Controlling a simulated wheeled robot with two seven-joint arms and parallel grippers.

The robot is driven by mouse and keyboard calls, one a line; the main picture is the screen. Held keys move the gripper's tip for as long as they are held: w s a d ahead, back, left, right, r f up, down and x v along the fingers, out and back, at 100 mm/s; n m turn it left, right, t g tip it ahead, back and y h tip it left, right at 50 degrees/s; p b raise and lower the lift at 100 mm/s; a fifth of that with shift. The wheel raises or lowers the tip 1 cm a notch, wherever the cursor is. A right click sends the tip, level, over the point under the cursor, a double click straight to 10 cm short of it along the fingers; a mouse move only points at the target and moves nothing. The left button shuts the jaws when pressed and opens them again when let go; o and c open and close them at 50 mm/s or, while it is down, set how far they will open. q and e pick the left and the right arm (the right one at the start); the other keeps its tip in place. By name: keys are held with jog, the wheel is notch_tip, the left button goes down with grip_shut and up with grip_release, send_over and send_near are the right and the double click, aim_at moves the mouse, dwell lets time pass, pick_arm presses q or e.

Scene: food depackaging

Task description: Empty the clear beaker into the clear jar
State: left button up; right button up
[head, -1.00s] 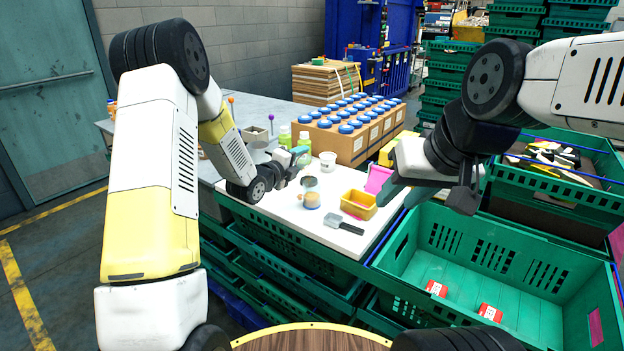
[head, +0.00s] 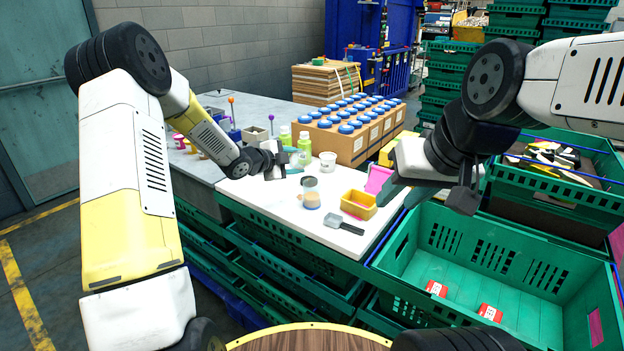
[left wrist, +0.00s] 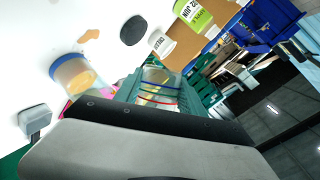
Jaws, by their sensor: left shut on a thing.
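My left gripper (head: 283,163) is at the table's left, apart from the jar. In the left wrist view it is shut on the clear beaker (left wrist: 153,88), which has red and blue lines. How much is in the beaker I cannot tell. My right gripper (head: 397,188) hangs right of the yellow tub; its finger gap is unclear.
A tan patch (left wrist: 90,35) and a dark disc (left wrist: 133,31) lie on the table. Green bottles and a box of blue-capped jars (head: 357,137) are behind.

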pick_arm(q)
jog(key=shift+r, duration=0.15)
jog(key=shift+f+n+g+h, duration=0.3)
jog(key=shift+f+n+g, duration=0.2)
jog(key=shift+n+g, duration=0.15)
jog(key=shift+r+n+g, duration=0.25)
jog(key=shift+r+n, duration=0.1)
jog(key=shift+n, duration=0.2)
jog(key=shift+n+g+h, duration=0.4)
jog(key=shift+n+h, duration=0.1)
jog(key=shift+n, duration=0.1)
jog(key=f, duration=0.5)
jog(key=shift+w+a+f, duration=0.15)
jog(key=shift+w+f, duration=0.05)
jog(key=shift+w, duration=0.2)
jog(key=shift+w+a+f+n+g+h, duration=0.55)
jog(key=shift+w+f+n+g+h, duration=0.25)
jog(key=shift+n, duration=0.4)
jog(key=shift+w+a+f+n+g, duration=0.1)
jog(key=shift+w+a+n+g, duration=0.15)
jog(key=shift+n+g, duration=0.3)
jog(key=shift+t+h, duration=0.25)
jog(key=shift+h, duration=0.05)
